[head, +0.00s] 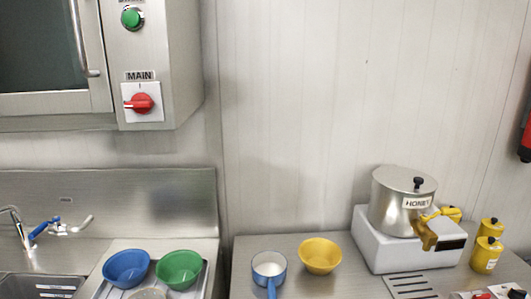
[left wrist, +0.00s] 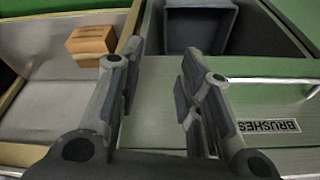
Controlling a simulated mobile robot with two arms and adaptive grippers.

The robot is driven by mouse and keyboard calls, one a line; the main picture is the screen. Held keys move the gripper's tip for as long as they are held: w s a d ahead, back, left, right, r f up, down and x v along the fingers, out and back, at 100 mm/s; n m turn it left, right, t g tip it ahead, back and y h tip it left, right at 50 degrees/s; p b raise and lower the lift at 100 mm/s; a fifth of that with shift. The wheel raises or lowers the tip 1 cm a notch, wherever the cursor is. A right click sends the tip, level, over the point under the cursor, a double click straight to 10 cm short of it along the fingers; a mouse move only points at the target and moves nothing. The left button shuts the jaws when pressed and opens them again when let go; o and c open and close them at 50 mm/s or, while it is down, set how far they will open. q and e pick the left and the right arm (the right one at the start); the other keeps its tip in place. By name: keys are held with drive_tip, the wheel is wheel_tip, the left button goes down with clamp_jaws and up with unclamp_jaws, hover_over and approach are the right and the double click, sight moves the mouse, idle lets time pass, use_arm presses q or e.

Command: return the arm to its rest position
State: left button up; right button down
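My left gripper (left wrist: 157,88) shows in the left wrist view with its two fingers apart and nothing between them. Below it are a metal surface and a green drawer front labelled BRUSHES (left wrist: 268,127). Neither of my arms shows in the head view. My right gripper is in neither view.
In the left wrist view, a cardboard-brown block (left wrist: 91,45) sits in a tray and a dark open bin (left wrist: 200,25) stands beyond. The head view shows a blue bowl (head: 126,268), green bowl (head: 179,269), yellow bowl (head: 320,256), blue-handled pan (head: 269,267) and honey pot (head: 400,200).

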use_arm(q)
drive_tip(key=s+f+g+b, duration=0.1)
drive_tip(key=s+f, duration=0.1)
drive_tip(key=f, duration=1)
drive_tip(key=s+f, duration=0.2)
drive_tip(key=f, duration=0.9)
drive_tip(key=s+a+f+g+b, duration=0.1)
drive_tip(key=s+a+f, duration=0.2)
drive_tip(key=s+f, duration=1.1)
drive_tip(key=shift+s+f, duration=0.35)
drive_tip(key=shift+s, duration=0.45)
drive_tip(key=shift+a, duration=0.1)
